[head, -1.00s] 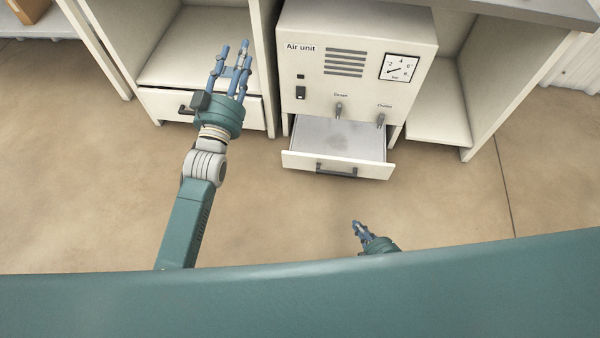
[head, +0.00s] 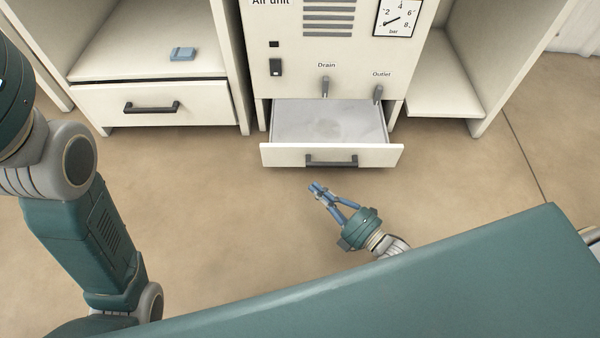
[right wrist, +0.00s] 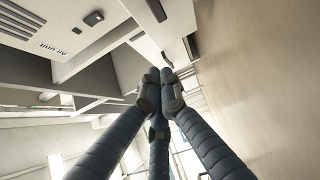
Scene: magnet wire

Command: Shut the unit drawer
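The unit drawer (head: 285,156) under the white air unit (head: 308,60) is pulled out and shows a bare grey inside. Its dark handle (head: 331,160) is on the white front. My right gripper (head: 318,191) is in front of the drawer, just below the handle in the head view, apart from it. Its blue fingers are closed together at the tips with nothing between them. The right wrist view also shows the fingertips together (right wrist: 160,82), with the air unit at upper left. My left arm is at the left edge of the head view; its gripper is out of the picture.
A left cabinet (head: 236,70) has its own drawer (head: 105,106) with a dark handle. A small blue block (head: 182,54) lies on its shelf. An open shelf (head: 440,95) stands right of the unit. Floor (head: 230,215) before the drawer is clear.

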